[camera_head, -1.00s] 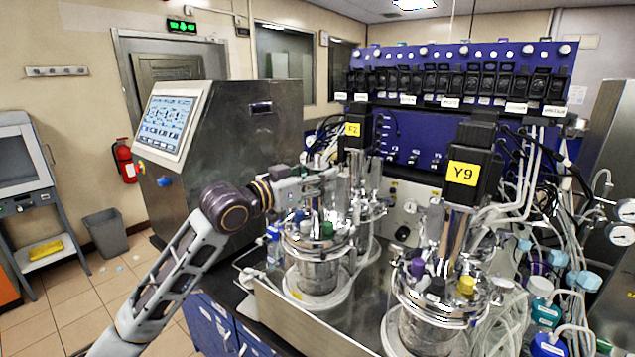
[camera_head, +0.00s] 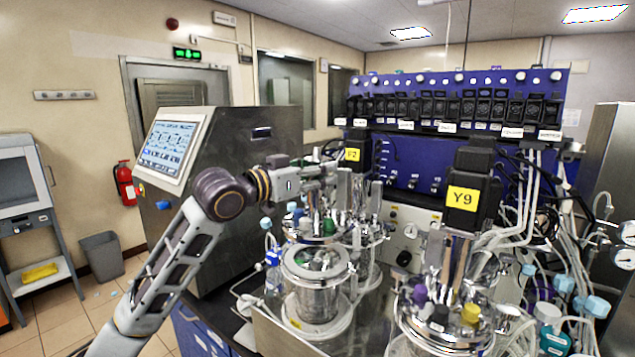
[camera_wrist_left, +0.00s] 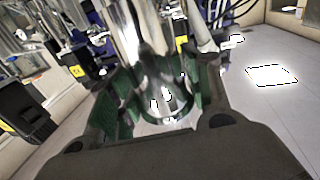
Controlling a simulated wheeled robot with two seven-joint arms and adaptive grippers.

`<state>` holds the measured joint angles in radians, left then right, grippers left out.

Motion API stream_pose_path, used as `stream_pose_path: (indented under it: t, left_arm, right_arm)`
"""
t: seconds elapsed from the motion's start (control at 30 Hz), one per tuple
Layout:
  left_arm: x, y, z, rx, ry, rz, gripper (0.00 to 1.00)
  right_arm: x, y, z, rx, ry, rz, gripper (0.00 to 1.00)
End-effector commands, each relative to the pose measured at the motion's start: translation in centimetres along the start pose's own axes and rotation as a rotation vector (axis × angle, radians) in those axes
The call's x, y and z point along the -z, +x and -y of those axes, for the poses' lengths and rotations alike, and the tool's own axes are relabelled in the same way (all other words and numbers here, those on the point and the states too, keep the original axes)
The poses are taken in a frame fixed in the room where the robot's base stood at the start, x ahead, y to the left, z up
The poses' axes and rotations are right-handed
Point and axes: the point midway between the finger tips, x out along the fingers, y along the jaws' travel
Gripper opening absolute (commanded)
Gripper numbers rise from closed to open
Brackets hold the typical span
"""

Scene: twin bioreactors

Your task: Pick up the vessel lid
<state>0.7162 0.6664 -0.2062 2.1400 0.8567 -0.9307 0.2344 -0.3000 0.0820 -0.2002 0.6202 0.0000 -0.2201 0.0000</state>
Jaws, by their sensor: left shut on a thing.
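The vessel lid (camera_head: 312,232), a metal plate with green, blue and white caps and ports, hangs above the left glass vessel (camera_head: 317,290). The vessel's round rim shows uncovered below it, with a gap between. My left gripper (camera_head: 328,172) is above the lid, shut on its upright metal shaft. In the left wrist view the green-padded fingers (camera_wrist_left: 155,92) press on both sides of this shiny metal cylinder (camera_wrist_left: 168,75). The lid's underside and far edge are hidden. My right gripper is not in view.
A second vessel (camera_head: 440,322) with a black motor (camera_head: 472,190) labelled Y9 stands at right front. Another black motor (camera_head: 354,150) with a yellow label is behind the lid. Tubes and cables (camera_head: 555,245) crowd the right. A steel console (camera_head: 240,170) stands left.

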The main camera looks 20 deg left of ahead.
Motion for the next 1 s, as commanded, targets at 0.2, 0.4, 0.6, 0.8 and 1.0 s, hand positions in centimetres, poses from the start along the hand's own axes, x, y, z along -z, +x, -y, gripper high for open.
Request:
stream_pose_path:
  t: [0.2, 0.4, 0.6, 0.8, 1.0]
  left_arm:
    - [1.9, -0.2, -0.1, 0.0, 0.004, -0.016, 0.0]
    - [2.4, -0.2, 0.0, 0.0, 0.004, -0.016, 0.0]
    - [2.5, -0.2, 0.0, 0.0, 0.003, -0.015, 0.0]
    - [2.5, -0.2, 0.0, 0.0, 0.003, -0.015, 0.0]
    - [2.6, -0.2, 0.0, 0.0, 0.003, -0.015, 0.0]
  right_arm:
    - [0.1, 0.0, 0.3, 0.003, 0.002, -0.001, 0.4]
    - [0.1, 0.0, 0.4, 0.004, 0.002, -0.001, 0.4]
    - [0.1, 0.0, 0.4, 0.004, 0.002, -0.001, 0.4]
    - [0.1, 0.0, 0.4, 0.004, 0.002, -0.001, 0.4]
    - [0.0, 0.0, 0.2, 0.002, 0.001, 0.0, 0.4]
